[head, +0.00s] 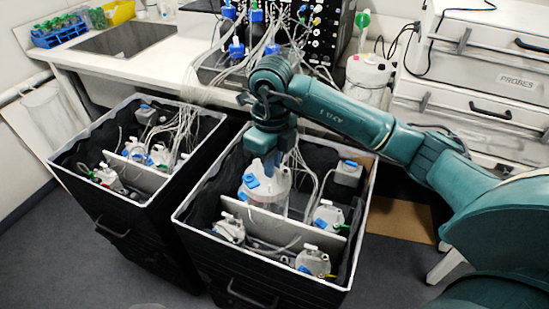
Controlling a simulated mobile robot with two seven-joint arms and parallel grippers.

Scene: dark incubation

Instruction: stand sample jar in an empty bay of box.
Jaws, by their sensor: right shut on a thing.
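The sample jar (268,196), clear with a white lid and blue fittings, is upright in the right box (183,215). My right gripper (271,163) comes down from above and is shut on the jar's top. The jar is in the far-left part of this box, behind a white divider (290,232). The divider hides its bottom, so I cannot tell whether it touches the floor. Other white-lidded jars stand at the near left (229,228), near right (312,261) and right (327,214). My left gripper is out of view.
A second black box (75,172) with jars and tubing stands to the left. Loose tubes (300,160) hang into the right box close to my gripper. A counter with a sink (125,38) and white drawers (490,60) are behind.

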